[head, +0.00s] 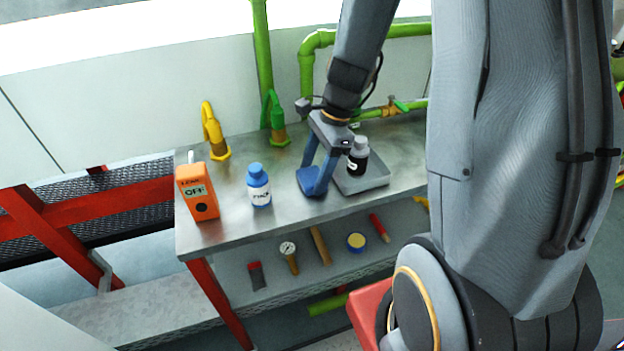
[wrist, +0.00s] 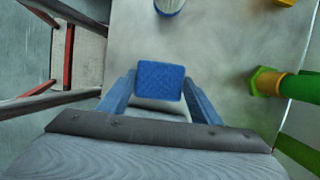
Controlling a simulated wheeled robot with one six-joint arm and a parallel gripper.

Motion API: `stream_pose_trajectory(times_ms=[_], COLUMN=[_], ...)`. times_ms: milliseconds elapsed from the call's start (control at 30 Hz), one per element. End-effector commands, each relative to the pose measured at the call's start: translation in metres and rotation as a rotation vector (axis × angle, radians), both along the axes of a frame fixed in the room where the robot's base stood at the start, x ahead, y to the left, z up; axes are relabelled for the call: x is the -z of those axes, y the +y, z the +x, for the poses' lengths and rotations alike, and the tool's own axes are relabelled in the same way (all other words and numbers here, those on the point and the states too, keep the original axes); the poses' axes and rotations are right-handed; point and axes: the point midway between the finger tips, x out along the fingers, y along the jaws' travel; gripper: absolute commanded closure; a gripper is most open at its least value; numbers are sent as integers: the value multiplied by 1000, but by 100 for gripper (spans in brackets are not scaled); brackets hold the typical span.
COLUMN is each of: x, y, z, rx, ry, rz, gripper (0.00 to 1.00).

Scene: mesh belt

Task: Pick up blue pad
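The blue pad (wrist: 160,80) is a small textured square in the middle of the wrist view. It also shows in the head view (head: 309,181), low between my fingers at the metal bench top. My gripper (head: 312,176) points down with its two blue fingers on either side of the pad. In the wrist view the fingertips (wrist: 160,84) meet the pad's left and right edges with no visible gap, so it looks shut on the pad. Whether the pad's underside touches the bench is hidden.
On the bench (head: 225,225) stand an orange meter (head: 198,200), a blue-capped white bottle (head: 259,190) and a grey scale (head: 366,184) bearing a dark bottle (head: 357,158), close right of my gripper. Yellow (head: 214,135) and green (head: 277,125) valves stand behind. Small tools lie on the lower shelf.

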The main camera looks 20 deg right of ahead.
Motion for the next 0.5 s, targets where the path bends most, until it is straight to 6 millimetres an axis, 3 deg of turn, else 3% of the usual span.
stream_pose_trajectory(times_ms=[100, 367, 500], x=[0, -3, -17], y=[0, 0, 0], z=[0, 0, 1], rx=[0, -1, -1], ry=[0, -1, -4], rz=[0, 0, 0], gripper=[63, 63, 63])
